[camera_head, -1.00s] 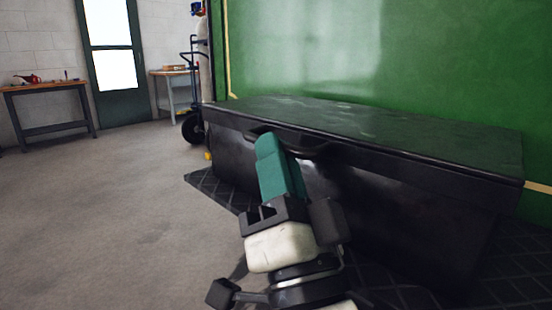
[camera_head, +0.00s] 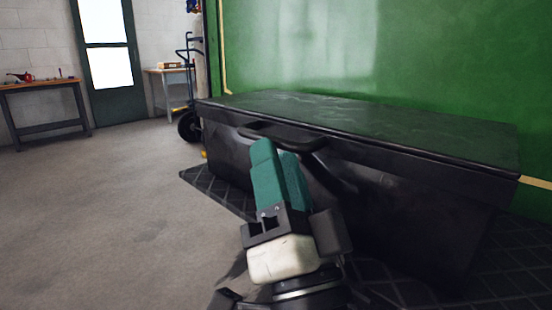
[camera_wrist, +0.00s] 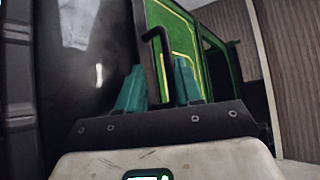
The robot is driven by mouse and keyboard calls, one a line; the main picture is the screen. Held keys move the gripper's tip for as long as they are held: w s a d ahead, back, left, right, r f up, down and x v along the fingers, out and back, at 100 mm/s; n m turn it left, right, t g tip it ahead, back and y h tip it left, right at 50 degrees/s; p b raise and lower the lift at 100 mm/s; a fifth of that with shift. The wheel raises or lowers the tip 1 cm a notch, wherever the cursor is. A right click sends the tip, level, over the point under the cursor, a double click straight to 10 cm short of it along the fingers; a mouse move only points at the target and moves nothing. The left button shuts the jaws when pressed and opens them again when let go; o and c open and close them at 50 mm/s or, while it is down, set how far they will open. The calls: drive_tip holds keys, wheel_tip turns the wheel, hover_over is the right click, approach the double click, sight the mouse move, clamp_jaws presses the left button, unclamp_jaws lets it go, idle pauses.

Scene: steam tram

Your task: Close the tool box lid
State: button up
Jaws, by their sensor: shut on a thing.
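The black tool box (camera_head: 400,225) stands against the green wall, and its lid (camera_head: 390,125) lies flat over it, looking closed from here. A dark curved handle (camera_head: 283,136) sticks out from the lid's front edge. My gripper (camera_head: 274,148), with teal fingers, comes up from below to this handle. In the wrist view, the handle (camera_wrist: 157,36) shows as a bent dark bar between and beyond the fingers (camera_wrist: 158,82). The fingers are shut on it, with a gap between them. The exact contact is hidden.
A dark patterned mat (camera_head: 215,192) lies under the box. A hand truck (camera_head: 188,95) stands behind its left end, near a workbench (camera_head: 45,90) and a door (camera_head: 108,55). The concrete floor (camera_head: 90,215) at left is clear.

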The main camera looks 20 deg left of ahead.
drive_tip(key=b+v, duration=0.1)
drive_tip(key=v, duration=0.8)
drive_tip(key=shift+s+d+f+b, duration=0.15)
drive_tip(key=shift+s+d+b, duration=0.05)
drive_tip(key=shift+d+b, duration=0.1)
drive_tip(key=shift+a, duration=0.1)
